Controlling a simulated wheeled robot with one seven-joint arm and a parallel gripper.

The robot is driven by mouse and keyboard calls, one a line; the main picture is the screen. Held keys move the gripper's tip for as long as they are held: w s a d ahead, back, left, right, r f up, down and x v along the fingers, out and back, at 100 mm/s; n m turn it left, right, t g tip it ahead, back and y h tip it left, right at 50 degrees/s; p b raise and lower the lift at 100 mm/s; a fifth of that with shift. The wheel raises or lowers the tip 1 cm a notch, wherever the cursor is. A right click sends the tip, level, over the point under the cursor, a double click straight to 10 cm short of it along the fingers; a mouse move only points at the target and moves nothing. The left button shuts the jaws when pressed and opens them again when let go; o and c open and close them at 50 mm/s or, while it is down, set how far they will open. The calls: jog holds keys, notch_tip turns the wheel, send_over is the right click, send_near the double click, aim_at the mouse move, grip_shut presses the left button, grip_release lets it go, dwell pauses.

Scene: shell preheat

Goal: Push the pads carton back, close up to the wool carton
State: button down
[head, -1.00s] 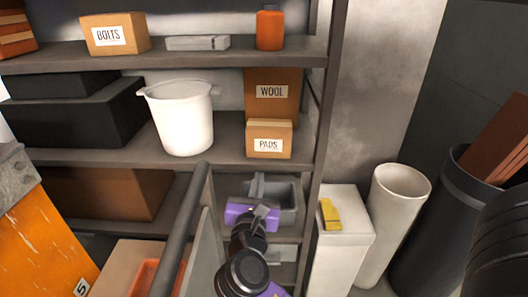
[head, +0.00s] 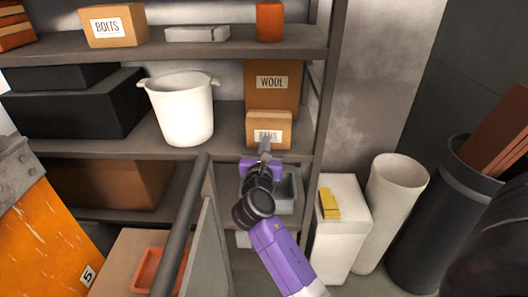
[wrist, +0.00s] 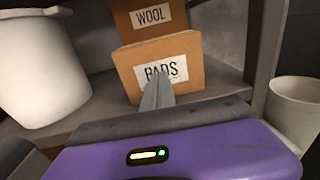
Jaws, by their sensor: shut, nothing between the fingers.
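The pads carton (head: 283,128) is a small brown box with a white label, standing upright on the middle shelf. It shows large in the wrist view (wrist: 190,68). The taller wool carton (head: 290,85) stands behind it, its lower part hidden by the pads carton; it is also in the wrist view (wrist: 150,18). Any gap between the two cannot be made out. My gripper (head: 265,145) is shut and empty, its fingertips in front of the pads carton's label. In the wrist view the shut fingers (wrist: 157,92) overlap the label; whether they touch is unclear.
A white bucket (head: 183,112) stands left of the cartons on the same shelf (head: 228,135). A shelf post (head: 325,100) rises close on the right. The upper shelf (head: 200,50) runs overhead. A grey bin (head: 288,192) sits below.

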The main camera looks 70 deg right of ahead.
jog(key=shift+w+d, duration=0.15)
jog(key=shift+d, duration=0.35)
jog(key=p+x, duration=0.3)
jog(key=x, duration=0.7)
jog(key=shift+w+d, duration=0.1)
jog(key=shift+d, duration=0.15)
